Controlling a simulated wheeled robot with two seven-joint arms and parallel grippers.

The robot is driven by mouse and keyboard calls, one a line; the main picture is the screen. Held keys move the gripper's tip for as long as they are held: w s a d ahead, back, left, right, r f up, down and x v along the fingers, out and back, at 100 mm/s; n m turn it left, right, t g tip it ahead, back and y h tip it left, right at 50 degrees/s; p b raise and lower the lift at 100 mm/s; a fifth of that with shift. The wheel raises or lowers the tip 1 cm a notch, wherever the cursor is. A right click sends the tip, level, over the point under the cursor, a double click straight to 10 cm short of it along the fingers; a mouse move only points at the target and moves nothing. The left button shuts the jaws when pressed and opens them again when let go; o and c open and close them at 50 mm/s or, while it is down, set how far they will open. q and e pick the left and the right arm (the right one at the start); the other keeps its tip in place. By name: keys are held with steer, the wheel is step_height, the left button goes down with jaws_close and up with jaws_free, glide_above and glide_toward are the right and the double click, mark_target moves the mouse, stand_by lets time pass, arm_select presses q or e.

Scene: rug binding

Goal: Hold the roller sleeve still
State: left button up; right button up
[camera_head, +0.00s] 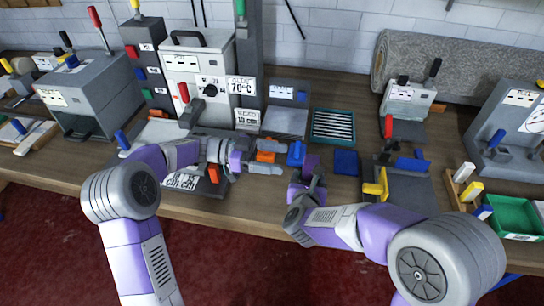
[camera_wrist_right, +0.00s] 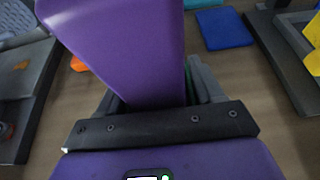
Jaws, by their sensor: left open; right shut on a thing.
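My right gripper (camera_head: 308,180) is shut on a dark purple flat-sided piece (camera_head: 312,163), just above the bench's front part. In the right wrist view, this purple piece (camera_wrist_right: 125,45) stands up between the grey fingers of my right gripper (camera_wrist_right: 155,100) and hides much of them. I cannot tell whether it is the roller sleeve; nothing else shows clearly as one. My left gripper (camera_head: 268,157) is open, left of the purple piece and apart from it. An orange part (camera_head: 265,157) shows between its fingers, and a blue block (camera_head: 296,153) is just beyond the tips.
A blue pad (camera_head: 346,162) lies right of my right gripper, near a grey fixture with a yellow handle (camera_head: 376,188). A slotted tray (camera_head: 333,125) and a grey 70°C machine (camera_head: 198,75) stand behind. A rolled rug (camera_head: 450,70) lies at the back right.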

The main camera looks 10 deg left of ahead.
mark_target(319, 160)
arm_select(q)
steer(key=d, duration=1.1)
steer(key=shift+d, duration=0.2)
steer(key=shift+c, duration=0.3)
steer(key=c, duration=1)
steer(key=shift+r, duration=0.1)
steer(key=shift+r, duration=4.2)
